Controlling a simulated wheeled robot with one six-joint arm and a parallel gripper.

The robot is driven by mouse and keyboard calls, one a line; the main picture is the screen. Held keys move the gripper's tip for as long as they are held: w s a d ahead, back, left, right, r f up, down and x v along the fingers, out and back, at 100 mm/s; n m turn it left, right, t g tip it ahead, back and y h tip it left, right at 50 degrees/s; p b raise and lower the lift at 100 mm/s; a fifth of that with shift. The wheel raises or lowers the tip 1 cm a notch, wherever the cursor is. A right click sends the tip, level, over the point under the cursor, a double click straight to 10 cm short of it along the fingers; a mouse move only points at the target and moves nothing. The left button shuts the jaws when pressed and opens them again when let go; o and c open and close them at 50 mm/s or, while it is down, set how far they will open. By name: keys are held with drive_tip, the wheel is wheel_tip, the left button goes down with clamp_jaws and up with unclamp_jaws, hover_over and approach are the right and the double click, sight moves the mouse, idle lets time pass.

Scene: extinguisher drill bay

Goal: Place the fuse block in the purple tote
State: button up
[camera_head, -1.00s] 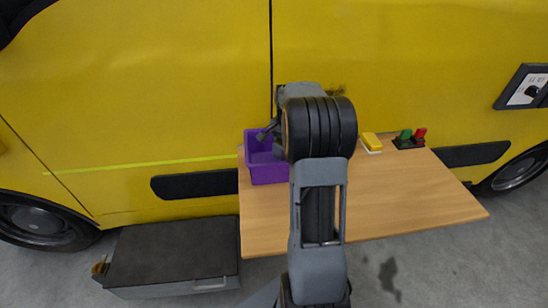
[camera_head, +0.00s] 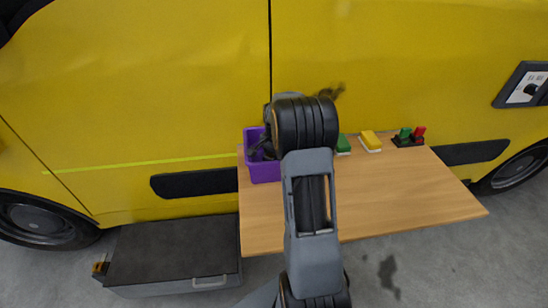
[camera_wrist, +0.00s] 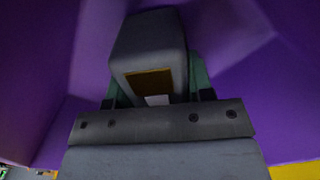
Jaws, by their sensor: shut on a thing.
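The purple tote (camera_head: 265,172) stands at the left end of the wooden table, against the yellow vehicle. My gripper (camera_head: 262,148) reaches down into it from its upper right, partly hidden by my arm. In the wrist view, my gripper (camera_wrist: 155,88) is shut on a dark grey block with a brown patch and a small white label, which I take as the fuse block (camera_wrist: 148,45). Purple tote walls (camera_wrist: 255,75) surround the block in that view. I cannot tell whether the block touches the tote's floor. The block is not clear in the head view.
The wooden table (camera_head: 400,195) has clear room at its middle and right. A green block (camera_head: 343,145), a yellow block (camera_head: 370,141) and a black base with green and red parts (camera_head: 408,138) stand along its back. A dark-topped case (camera_head: 170,255) sits on the floor at left.

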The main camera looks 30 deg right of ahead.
drive_tip(key=shift+f, duration=0.15)
drive_tip(key=o, duration=1)
